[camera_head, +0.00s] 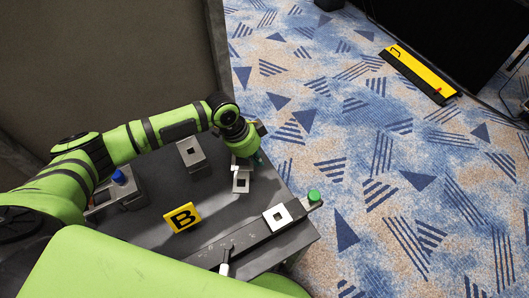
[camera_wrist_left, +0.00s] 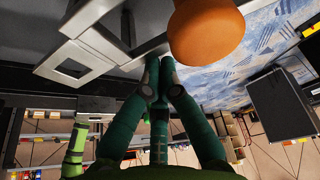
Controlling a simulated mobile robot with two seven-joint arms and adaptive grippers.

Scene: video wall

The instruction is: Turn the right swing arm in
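A flat swing arm with a green knob (camera_head: 314,196) lies at the table's front right corner; its plate has a square hole (camera_head: 281,217). My left gripper (camera_head: 255,159) is beyond it, at the table's far right edge, beside a grey block with a square opening (camera_head: 240,184). In the left wrist view the teal fingertips (camera_wrist_left: 159,70) are together, with nothing visible between them. An orange knob (camera_wrist_left: 205,32) is close beyond them; contact cannot be told. A grey frame with a square opening (camera_wrist_left: 72,66) is at left there. My right gripper is not in view.
A blue knob (camera_head: 118,177) stands on a fixture at the left. A grey block (camera_head: 191,154) and a yellow B sign (camera_head: 183,218) stand on the dark table (camera_head: 150,246). A black-and-white handle (camera_head: 225,264) is at the front. Open carpet (camera_head: 400,180) lies to the right.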

